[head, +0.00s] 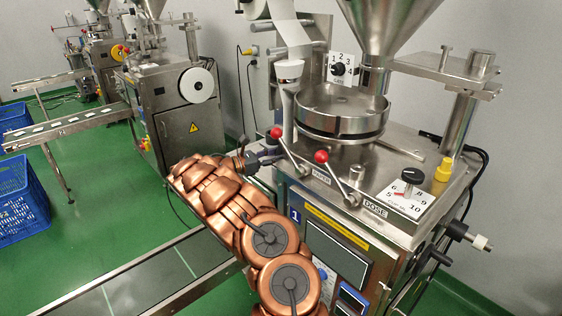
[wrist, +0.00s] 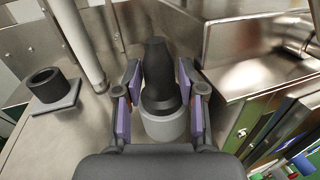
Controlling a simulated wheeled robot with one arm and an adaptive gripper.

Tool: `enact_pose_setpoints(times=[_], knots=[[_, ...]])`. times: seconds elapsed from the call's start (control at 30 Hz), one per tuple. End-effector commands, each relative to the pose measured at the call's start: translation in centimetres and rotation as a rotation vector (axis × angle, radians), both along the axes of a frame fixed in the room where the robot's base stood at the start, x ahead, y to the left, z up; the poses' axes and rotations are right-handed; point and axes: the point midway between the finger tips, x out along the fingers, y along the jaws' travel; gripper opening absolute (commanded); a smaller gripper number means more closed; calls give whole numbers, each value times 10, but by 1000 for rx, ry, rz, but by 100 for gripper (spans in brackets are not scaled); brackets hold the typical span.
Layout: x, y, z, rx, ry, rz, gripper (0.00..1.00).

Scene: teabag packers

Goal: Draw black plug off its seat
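The black plug (wrist: 160,77) stands upright in the wrist view, tapering upward, with its wider base in a round grey seat (wrist: 166,126). My gripper (wrist: 160,78) has its two purple-padded fingers on either side of the plug. A narrow gap shows between each pad and the plug, so the fingers look open around it. In the head view my gripper (head: 265,155) is at the left edge of the near machine's top, partly hidden by my copper-coloured arm. I cannot make out the plug clearly there.
A black ring holder (wrist: 46,84) on a small square plate stands left of my gripper. A pale post (wrist: 78,40) rises nearby, and a metal housing (wrist: 262,65) is close on the right. Red-knobbed levers (head: 321,156) stick up beside the round metal pan (head: 342,110).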

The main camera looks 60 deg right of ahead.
Motion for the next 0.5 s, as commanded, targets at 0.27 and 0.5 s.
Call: enact_pose_setpoints(times=[0.27,0.5], knots=[[-1,-2,-1,0,0,1,40],[-1,-2,-1,0,0,1,15]])
